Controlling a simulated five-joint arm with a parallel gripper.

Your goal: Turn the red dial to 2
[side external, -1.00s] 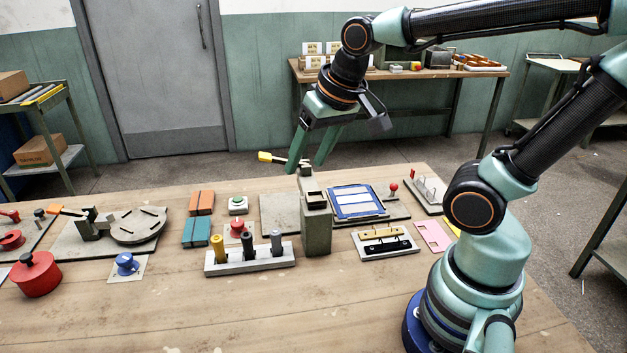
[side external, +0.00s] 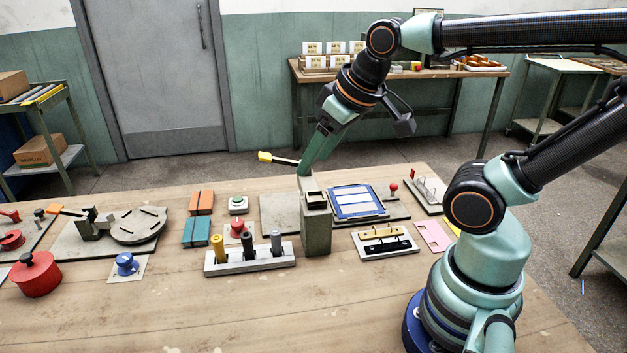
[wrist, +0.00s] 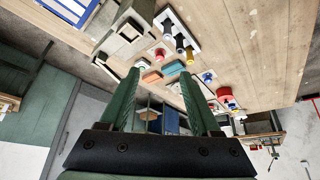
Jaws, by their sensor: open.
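The red dial (side external: 237,229) sits on a pale plate near the middle of the table, just behind a block of pegs that hides its front edge. Its setting is too small to read. In the wrist view the dial (wrist: 160,54) shows small, beyond the fingertips. My gripper (side external: 306,170) is open and empty. In the side view it is to the right of the dial and higher, by the top of a grey-green post. The wrist view shows its two fingers (wrist: 161,73) spread apart, with nothing between them close by.
The grey-green post (side external: 316,230) and a yellow-tipped lever (side external: 265,157) stand near my gripper. Teal and orange boxes (side external: 196,232) and a blue dial (side external: 126,264) lie left. The front table is clear.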

